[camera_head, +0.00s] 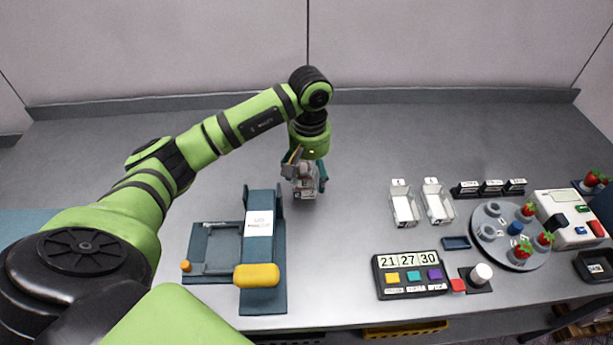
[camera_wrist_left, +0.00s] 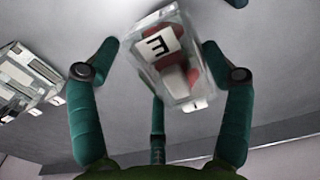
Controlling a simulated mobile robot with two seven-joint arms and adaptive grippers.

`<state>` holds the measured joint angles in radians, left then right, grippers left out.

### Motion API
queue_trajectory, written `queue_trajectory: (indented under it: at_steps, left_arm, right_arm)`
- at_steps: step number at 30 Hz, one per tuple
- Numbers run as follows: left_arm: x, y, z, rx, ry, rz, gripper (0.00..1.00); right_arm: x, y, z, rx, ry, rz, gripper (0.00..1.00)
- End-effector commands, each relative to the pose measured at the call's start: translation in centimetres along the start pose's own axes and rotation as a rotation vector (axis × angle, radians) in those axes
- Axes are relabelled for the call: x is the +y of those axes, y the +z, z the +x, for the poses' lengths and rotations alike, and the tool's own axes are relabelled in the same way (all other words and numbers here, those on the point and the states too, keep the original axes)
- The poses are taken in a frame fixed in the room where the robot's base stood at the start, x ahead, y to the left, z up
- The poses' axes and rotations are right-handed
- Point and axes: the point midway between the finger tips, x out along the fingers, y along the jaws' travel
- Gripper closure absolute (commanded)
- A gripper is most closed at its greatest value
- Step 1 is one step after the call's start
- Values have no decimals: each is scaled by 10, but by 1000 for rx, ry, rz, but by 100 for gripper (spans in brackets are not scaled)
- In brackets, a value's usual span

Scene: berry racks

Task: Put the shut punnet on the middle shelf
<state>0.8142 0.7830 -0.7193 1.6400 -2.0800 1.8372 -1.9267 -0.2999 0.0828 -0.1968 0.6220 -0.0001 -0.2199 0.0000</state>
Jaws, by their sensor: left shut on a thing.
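My left gripper (camera_head: 306,178) is shut on a clear punnet (camera_head: 305,188), above or at the back middle of the grey bench; I cannot tell whether the punnet touches the bench. I cannot make out a middle shelf in either view. My right gripper is not in view.
A blue press-like fixture with a yellow handle (camera_head: 257,275) stands at front left. Two clear punnets (camera_head: 404,205) (camera_head: 437,203) stand right of centre. A numbered button panel (camera_head: 409,275), a round berry tray (camera_head: 490,250) and a white device (camera_head: 568,218) fill the right. The back bench is clear.

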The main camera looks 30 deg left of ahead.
Motion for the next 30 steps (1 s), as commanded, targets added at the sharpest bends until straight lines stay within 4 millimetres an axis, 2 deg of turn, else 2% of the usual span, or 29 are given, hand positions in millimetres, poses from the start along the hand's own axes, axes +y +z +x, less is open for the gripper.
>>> queue_trajectory:
  at_steps: [5,13,25,26,27,30]
  left_arm:
    - [-8,-4,9,-1,-1,1,56]
    - [-7,-4,43,-1,0,2,56]
    - [-7,-5,50,2,1,2,56]
    - [-7,-5,50,2,1,2,16]
    - [-7,-5,48,2,1,2,0]
    - [-7,-4,48,1,0,2,0]
  right_arm:
    - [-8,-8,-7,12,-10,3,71]
    - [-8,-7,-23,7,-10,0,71]
    - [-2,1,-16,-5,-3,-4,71]
    - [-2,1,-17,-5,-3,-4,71]
    - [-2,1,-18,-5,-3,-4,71]
    - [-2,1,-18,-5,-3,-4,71]
